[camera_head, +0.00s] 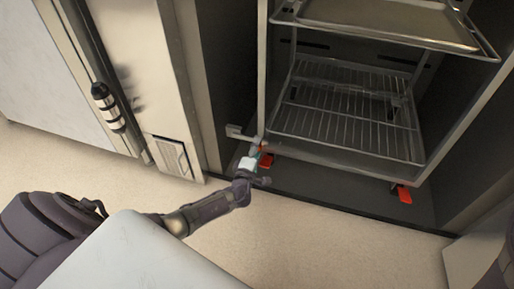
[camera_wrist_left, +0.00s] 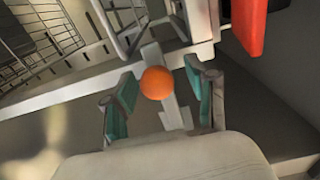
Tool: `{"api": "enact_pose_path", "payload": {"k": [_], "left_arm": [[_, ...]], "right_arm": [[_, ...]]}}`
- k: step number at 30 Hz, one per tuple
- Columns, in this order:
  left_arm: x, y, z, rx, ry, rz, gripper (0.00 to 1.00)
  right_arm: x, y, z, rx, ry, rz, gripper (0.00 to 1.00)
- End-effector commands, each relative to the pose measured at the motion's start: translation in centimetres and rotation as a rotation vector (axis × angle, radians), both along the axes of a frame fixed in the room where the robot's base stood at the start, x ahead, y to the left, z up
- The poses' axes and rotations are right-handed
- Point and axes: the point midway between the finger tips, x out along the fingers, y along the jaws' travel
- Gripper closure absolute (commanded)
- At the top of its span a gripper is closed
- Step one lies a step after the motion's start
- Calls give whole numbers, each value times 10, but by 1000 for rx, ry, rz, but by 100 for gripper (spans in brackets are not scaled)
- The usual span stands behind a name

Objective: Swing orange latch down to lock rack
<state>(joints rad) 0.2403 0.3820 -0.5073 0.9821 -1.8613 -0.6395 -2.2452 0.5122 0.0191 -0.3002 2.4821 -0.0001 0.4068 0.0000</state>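The latch has a round orange knob (camera_wrist_left: 156,83) on a flat grey metal bar (camera_wrist_left: 178,116), seen in the left wrist view. In the head view only a small bit of orange shows at the rack's lower left corner, mostly hidden by my gripper. My left gripper (camera_wrist_left: 161,78) is open, with its teal-padded fingers on either side of the knob. Gaps show between the knob and both pads. In the head view my left gripper (camera_head: 257,166) is low at the rack's front left corner. The wire-shelved rack (camera_head: 345,112) stands inside the oven. My right gripper is out of view.
Red caster pedals show below the rack at left (camera_head: 267,160) and right (camera_head: 404,195). A tray (camera_head: 385,20) sits on the upper shelf. A narrow panel (camera_head: 145,65) stands left of the opening. The beige floor (camera_head: 330,250) in front is clear.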

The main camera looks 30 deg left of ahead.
Motion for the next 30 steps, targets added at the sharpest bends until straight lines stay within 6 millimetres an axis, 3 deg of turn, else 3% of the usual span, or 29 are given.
{"api": "enact_pose_path", "payload": {"k": [8, 21, 30], "left_arm": [[-10, -3, -1, -1, 0, -1, 43], [-95, -23, 0, -1, 2, -1, 43], [-117, -28, 0, 1, -1, 0, 43]], "right_arm": [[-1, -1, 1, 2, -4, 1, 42], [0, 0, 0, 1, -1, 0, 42], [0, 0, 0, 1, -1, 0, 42]]}}
